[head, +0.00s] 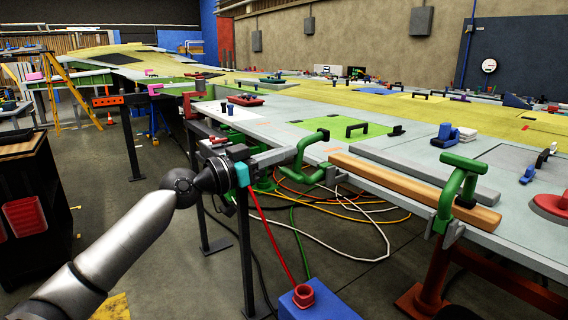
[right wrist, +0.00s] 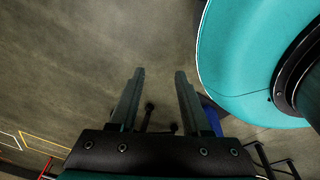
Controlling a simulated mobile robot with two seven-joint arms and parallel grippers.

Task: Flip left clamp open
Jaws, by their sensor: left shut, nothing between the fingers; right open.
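The left clamp (head: 300,155) is a green C-shaped clamp with a black tip at the near edge of the wing jig table (head: 290,122). A similar green right clamp (head: 468,178) stands further right, over a wooden bar (head: 395,183). My left gripper (head: 256,162) is at the table edge, left of the left clamp. It is shut and empty; its fingertips are hard to make out, and I cannot tell whether it touches anything. My right gripper (right wrist: 160,74) is open and empty in the right wrist view, above bare floor.
A blue box with a red fitting (head: 303,295) stands low in front. Loose cables (head: 350,225) lie on the floor under the table. A dark cart (head: 30,185) and a yellow stepladder (head: 62,88) are at left. Open floor lies left of the table.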

